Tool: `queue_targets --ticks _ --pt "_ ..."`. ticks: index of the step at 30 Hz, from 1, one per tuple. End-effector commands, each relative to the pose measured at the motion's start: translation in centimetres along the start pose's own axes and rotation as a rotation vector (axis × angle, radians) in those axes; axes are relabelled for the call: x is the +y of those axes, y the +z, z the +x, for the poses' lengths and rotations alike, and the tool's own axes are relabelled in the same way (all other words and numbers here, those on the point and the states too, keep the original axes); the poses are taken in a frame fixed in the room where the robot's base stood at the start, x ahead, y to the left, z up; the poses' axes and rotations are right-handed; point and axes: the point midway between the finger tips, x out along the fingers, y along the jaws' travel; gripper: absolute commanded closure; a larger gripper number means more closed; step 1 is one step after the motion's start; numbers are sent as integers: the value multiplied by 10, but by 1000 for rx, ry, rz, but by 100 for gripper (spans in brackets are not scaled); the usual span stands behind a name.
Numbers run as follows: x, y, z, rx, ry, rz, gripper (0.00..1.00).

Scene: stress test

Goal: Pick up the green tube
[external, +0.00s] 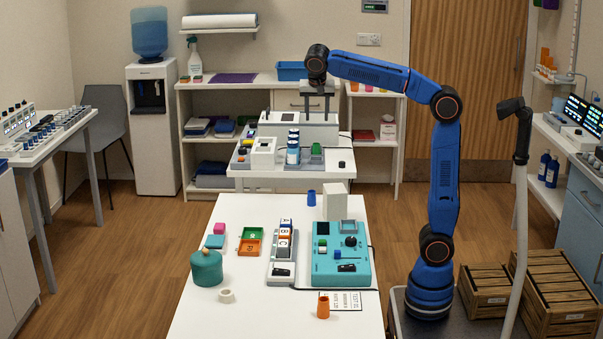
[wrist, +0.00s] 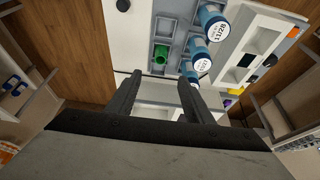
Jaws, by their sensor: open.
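The green tube (wrist: 161,54) stands in a compartment of a grey rack (wrist: 157,29) in the wrist view. It looks like a short green cylinder with an open top. In the external view a small green thing (external: 317,149) at the right of the blue tubes is probably the same tube. My gripper (external: 316,109) points down above the far table, above and apart from the rack. In the wrist view my gripper (wrist: 160,78) has its two fingers apart, with nothing between them. The green tube shows just beyond the fingertips.
Blue tubes with white labels (wrist: 201,52) stand in a row close to the right of the green tube. A white box (external: 264,152) is at their left. The near table (external: 200,305) holds a teal pot (external: 206,268) and a teal control box (external: 335,279).

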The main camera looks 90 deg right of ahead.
Motion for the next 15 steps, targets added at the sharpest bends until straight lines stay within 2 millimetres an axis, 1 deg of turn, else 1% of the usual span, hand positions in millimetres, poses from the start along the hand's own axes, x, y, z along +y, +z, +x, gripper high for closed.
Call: queue_targets --ticks 6,15 --pt "1 0 39 -1 4 0 53" --pt "1 0 89 0 3 0 53"
